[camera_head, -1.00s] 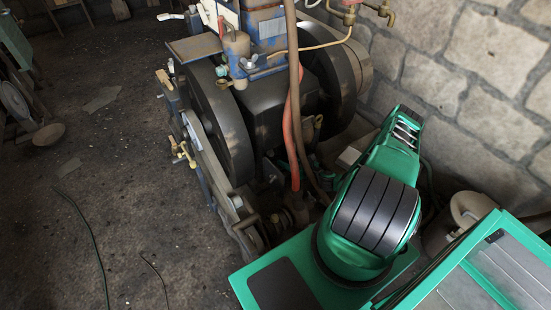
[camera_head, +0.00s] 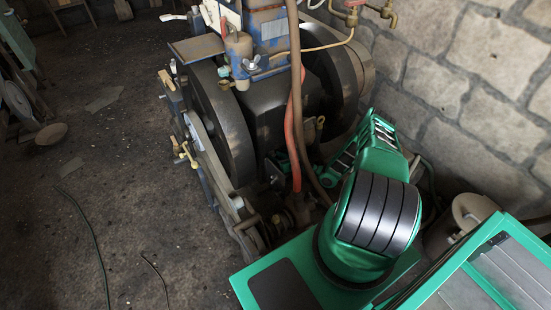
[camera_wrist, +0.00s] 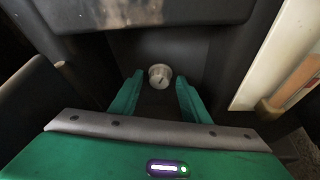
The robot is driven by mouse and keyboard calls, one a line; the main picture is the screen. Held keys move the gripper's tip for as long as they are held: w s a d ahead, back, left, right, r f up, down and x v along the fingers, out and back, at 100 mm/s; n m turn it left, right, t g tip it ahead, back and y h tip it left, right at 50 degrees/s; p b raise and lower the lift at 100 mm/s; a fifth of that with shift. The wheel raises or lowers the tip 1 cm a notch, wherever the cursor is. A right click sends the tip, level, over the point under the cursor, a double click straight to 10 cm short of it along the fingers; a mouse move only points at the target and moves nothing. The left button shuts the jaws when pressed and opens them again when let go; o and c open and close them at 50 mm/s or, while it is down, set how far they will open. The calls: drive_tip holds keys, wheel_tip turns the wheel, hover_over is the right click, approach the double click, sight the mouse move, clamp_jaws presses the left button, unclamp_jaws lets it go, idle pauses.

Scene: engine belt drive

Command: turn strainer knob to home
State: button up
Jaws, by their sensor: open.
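A small round metal knob (camera_wrist: 160,76) with a dark mark across its face shows in the wrist view. It sits on a dark surface just beyond my fingertips. My gripper (camera_wrist: 159,85) is open, with one green finger on each side of the line to the knob and nothing between them. The fingers look apart from the knob; the exact gap is hard to judge. In the head view the knob cannot be made out, and my green arm reaches in beside the engine (camera_head: 270,115) at its lower right.
In the head view, a red hose (camera_head: 296,130) and a brown pipe (camera_head: 297,75) run down the engine close to my arm. A stone wall (camera_head: 460,90) stands on the right. Dark bodies crowd my gripper in the wrist view. Floor (camera_head: 100,220) at left is mostly clear.

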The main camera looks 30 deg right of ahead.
drive_tip(key=c, duration=1)
drive_tip(key=shift+n+h, duration=0.7)
drive_tip(key=shift+n, duration=0.3)
drive_tip(key=o, duration=1)
drive_tip(key=shift+a, duration=0.1)
drive_tip(key=shift+s, duration=0.1)
drive_tip(key=v, duration=1)
drive_tip(key=shift+s, duration=0.3)
